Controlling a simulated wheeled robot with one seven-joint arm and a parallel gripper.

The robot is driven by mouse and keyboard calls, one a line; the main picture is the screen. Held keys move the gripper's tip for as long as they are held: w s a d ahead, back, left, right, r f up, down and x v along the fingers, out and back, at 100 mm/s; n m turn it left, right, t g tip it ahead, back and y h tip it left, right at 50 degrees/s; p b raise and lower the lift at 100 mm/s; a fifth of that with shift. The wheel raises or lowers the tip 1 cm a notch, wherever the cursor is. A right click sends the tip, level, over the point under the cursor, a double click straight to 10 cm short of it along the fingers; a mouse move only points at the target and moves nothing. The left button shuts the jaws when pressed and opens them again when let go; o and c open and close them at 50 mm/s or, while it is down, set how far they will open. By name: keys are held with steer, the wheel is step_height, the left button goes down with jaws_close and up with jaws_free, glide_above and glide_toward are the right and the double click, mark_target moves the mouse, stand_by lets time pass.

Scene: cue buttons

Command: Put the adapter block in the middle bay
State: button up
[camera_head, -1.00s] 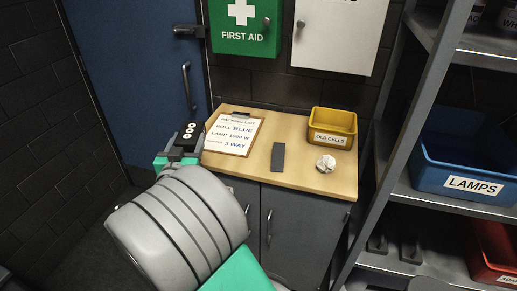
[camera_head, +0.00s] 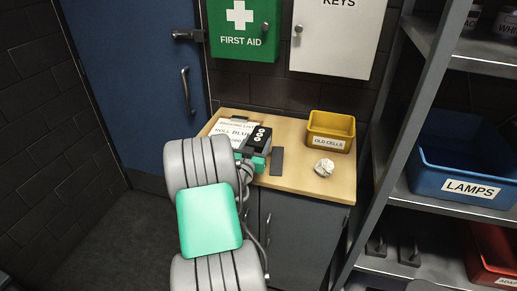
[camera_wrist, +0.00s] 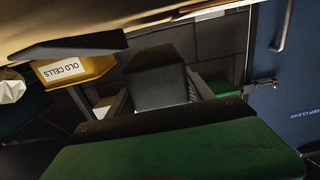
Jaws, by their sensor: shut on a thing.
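The adapter block (camera_head: 259,137) is black with several white round faces in a row on its upper side. My gripper (camera_head: 250,153) is shut on it and holds it over the wooden counter, in front of the packing list. In the wrist view the dark block (camera_wrist: 158,78) sits between the two fingers of my gripper (camera_wrist: 160,92). The packing list (camera_head: 229,128) is partly covered by the block and arm; "ROLL BLUE" still shows. I cannot make out any middle bay in these views.
A dark flat piece (camera_head: 277,161), a crumpled white ball (camera_head: 324,168) and a yellow OLD CELLS bin (camera_head: 330,131) are on the counter (camera_head: 300,185). A shelf rack at right holds a blue LAMPS bin (camera_head: 462,170) and a red bin (camera_head: 492,255). A blue door (camera_head: 140,70) is at left.

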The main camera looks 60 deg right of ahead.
steer(key=shift+s+d+f, duration=0.1)
steer(key=shift+d+f, duration=0.05)
steer(key=shift+f, duration=0.75)
steer(key=shift+d+f, duration=0.15)
steer(key=shift+f, duration=0.75)
steer(key=shift+f+b, duration=0.2)
steer(key=shift+b, duration=0.15)
steer(key=o, duration=1.8)
steer(key=shift+c, duration=0.2)
steer(key=shift+r, duration=0.1)
